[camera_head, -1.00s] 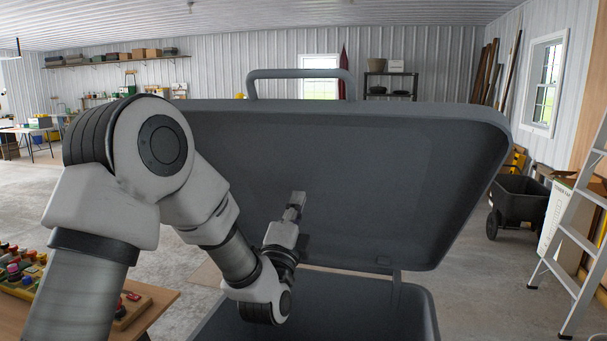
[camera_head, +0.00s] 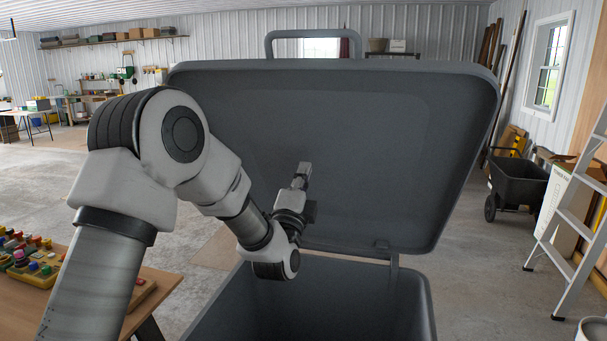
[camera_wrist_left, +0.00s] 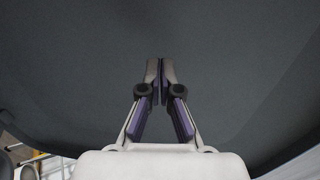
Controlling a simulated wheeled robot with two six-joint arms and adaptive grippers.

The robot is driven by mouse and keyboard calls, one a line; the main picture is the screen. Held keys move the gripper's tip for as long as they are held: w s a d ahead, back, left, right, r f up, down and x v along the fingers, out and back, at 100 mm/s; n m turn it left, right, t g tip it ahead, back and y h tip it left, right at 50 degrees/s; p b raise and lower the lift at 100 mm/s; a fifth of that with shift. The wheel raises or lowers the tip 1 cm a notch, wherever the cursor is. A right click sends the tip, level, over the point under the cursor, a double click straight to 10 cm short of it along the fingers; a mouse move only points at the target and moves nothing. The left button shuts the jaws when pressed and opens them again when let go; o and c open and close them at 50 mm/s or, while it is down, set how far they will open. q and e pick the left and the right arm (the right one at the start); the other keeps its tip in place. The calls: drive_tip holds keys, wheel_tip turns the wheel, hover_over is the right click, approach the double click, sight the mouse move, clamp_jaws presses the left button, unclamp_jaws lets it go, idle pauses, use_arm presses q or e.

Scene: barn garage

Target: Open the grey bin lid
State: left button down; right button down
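The grey bin lid (camera_head: 390,130) stands raised and steeply tilted on its hinge, its underside facing me and its handle (camera_head: 312,36) at the top edge. The grey bin (camera_head: 415,300) is below it, its dark inside showing. My left gripper (camera_head: 304,168) is in front of the lid's underside, near its lower middle. In the left wrist view the fingers of my left gripper (camera_wrist_left: 160,68) are closed together with nothing between them, and the lid's underside (camera_wrist_left: 240,50) fills most of the background. Whether the fingertips touch the lid I cannot tell. My right gripper is not in view.
A wooden table (camera_head: 160,290) with colourful small items (camera_head: 30,262) is at the lower left. A black cart (camera_head: 518,182) and a stepladder (camera_head: 575,215) stand at the right. Bare concrete floor lies between the bin and the ladder.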

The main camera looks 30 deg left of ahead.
use_arm(q)
drive_tip(key=shift+w+r+p, duration=0.3)
drive_tip(key=shift+w+p, duration=0.05)
